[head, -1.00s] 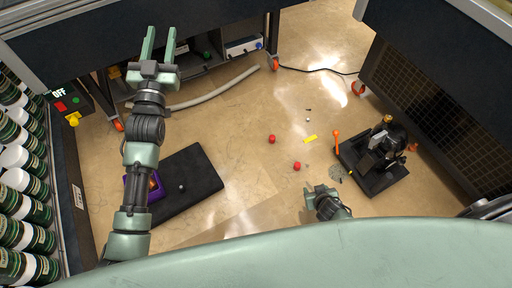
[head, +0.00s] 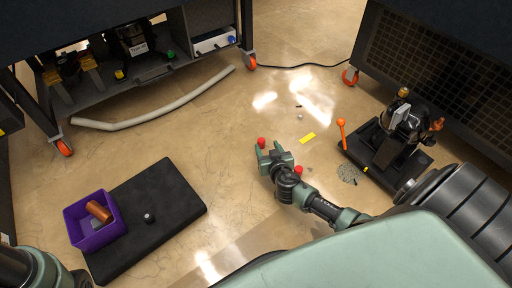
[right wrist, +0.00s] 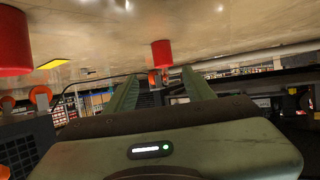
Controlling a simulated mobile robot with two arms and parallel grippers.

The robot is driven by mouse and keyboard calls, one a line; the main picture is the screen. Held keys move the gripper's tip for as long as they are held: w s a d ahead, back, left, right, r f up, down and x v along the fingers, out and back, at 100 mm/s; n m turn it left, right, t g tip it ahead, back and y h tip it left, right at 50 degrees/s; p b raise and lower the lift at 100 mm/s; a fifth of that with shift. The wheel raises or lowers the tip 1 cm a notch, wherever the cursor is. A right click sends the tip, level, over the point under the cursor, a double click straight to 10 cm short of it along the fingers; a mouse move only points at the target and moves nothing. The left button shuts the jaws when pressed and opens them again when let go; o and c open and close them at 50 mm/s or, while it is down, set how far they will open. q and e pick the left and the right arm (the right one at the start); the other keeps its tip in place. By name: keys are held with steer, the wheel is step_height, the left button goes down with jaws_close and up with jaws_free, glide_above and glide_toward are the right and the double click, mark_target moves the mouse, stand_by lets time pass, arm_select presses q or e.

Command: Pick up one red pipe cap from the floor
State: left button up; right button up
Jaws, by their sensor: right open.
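One red pipe cap (head: 261,142) stands on the floor just beyond the fingertips of my right gripper (head: 271,152). In the right wrist view the same cap (right wrist: 162,53) shows between the lines of the two fingers, ahead of them. A second red cap (head: 298,170) is on the floor beside the right gripper's wrist. It shows large at the upper left of the right wrist view (right wrist: 14,42). My right gripper is open and empty, low over the floor. Only part of my left arm shows at the lower left of the head view; its gripper is out of view.
A black pump on a base (head: 376,154) with an orange handle stands right of the caps. A yellow strip (head: 308,138) and small metal parts (head: 347,174) lie nearby. A purple bin (head: 99,242) sits on a black mat (head: 165,190) at left. A grey hose (head: 150,113) lies behind.

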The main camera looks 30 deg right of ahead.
mark_target(262, 143)
steer(key=b+x, duration=0.1)
steer(key=x, duration=0.1)
steer(key=b+x, duration=0.1)
steer(key=x, duration=0.1)
steer(key=b+x, duration=0.1)
steer(key=shift+w+a+f+b, duration=0.3)
steer(key=shift+f+b, duration=0.1)
steer(key=shift+f, duration=0.15)
steer(key=shift+w+d+f, duration=0.1)
steer(key=shift+w+d, duration=0.15)
steer(key=shift+w, duration=0.15)
jaws_close()
